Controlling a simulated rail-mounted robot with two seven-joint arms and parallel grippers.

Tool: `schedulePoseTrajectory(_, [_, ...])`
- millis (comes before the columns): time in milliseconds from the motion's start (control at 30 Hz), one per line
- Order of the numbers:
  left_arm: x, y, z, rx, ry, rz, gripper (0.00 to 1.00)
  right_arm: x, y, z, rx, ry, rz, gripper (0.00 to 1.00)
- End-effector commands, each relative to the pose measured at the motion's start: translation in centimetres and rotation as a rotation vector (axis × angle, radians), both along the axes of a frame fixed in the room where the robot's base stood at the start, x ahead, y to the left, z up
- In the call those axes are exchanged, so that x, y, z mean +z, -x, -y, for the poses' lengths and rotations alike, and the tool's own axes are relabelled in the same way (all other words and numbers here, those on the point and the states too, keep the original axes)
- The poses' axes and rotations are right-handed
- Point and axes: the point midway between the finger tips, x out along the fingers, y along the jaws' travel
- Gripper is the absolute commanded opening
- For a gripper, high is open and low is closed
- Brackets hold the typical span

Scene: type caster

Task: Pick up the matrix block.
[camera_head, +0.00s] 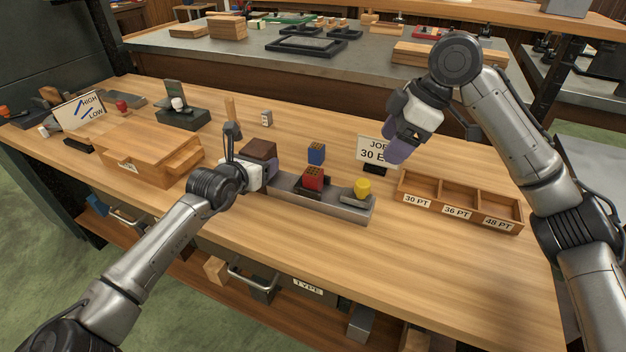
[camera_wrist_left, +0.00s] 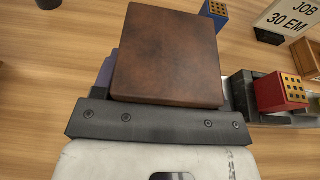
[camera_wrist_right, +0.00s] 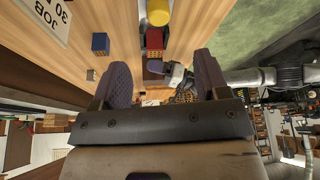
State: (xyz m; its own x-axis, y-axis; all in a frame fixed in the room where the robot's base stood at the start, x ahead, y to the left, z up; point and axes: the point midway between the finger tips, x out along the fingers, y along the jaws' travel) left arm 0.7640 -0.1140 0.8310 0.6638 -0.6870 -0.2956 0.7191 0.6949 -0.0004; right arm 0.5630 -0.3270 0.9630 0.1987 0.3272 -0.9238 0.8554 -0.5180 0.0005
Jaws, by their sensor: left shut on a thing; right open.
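My left gripper (camera_head: 264,168) is shut on a dark brown block (camera_head: 260,149), which fills the upper middle of the left wrist view (camera_wrist_left: 168,55). It is beside the left end of a grey metal caster bed (camera_head: 340,209). A red block (camera_head: 313,179) with a grid of gold dots sits on the bed, and a similar blue block (camera_head: 316,153) stands on the table behind it. I cannot tell by marking which is the matrix block. My right gripper (camera_head: 400,143) is open and empty above the table; its two fingers are apart in the right wrist view (camera_wrist_right: 162,75).
A yellow cylinder (camera_head: 362,188) stands at the bed's right end. A job sign (camera_head: 373,149) stands behind it. A wooden three-compartment tray (camera_head: 459,198) lies right, a wooden box (camera_head: 140,158) left. The front right tabletop is clear.

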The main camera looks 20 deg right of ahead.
Motion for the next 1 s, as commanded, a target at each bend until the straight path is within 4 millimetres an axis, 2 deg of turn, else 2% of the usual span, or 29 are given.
schedulePoseTrajectory(100, [0.1,0.0,0.0,0.0,0.001,0.0,0.41,1.5,0.0,-0.4,0.008,-0.001,0.029,0.68])
schedulePoseTrajectory(167, [0.1,0.0,0.0,0.0,0.001,0.0,0.41,2.9,-0.1,-2.0,0.039,-0.003,0.056,0.68])
schedulePoseTrajectory(333, [0.0,0.0,0.1,-0.001,0.002,0.0,0.41,4.7,-0.8,-9.7,0.167,0.055,0.077,0.68])
schedulePoseTrajectory(400, [0.0,0.0,0.0,-0.001,0.002,0.0,0.41,4.5,-1.5,-13.0,0.2,0.114,0.078,0.68])
schedulePoseTrajectory(467, [0.0,0.0,0.0,0.0,0.001,0.0,0.41,4.0,-2.2,-15.6,0.212,0.185,0.077,0.68])
schedulePoseTrajectory(533, [0.0,0.0,0.0,0.0,0.001,0.0,0.41,3.0,-3.3,-17.8,0.116,0.267,0.057,0.68])
schedulePoseTrajectory(700, [0.1,0.0,0.0,0.0,0.001,0.0,0.41,0.8,-4.9,-18.8,-0.244,0.343,0.013,0.68])
schedulePoseTrajectory(833, [0.1,0.0,0.0,0.0,0.001,0.001,0.41,-0.3,-5.9,-18.0,-0.545,0.35,-0.003,0.68])
schedulePoseTrajectory(1000, [0.0,0.0,0.0,-0.001,0.001,0.0,0.41,-0.7,-6.8,-16.4,-0.945,0.301,0.002,0.68])
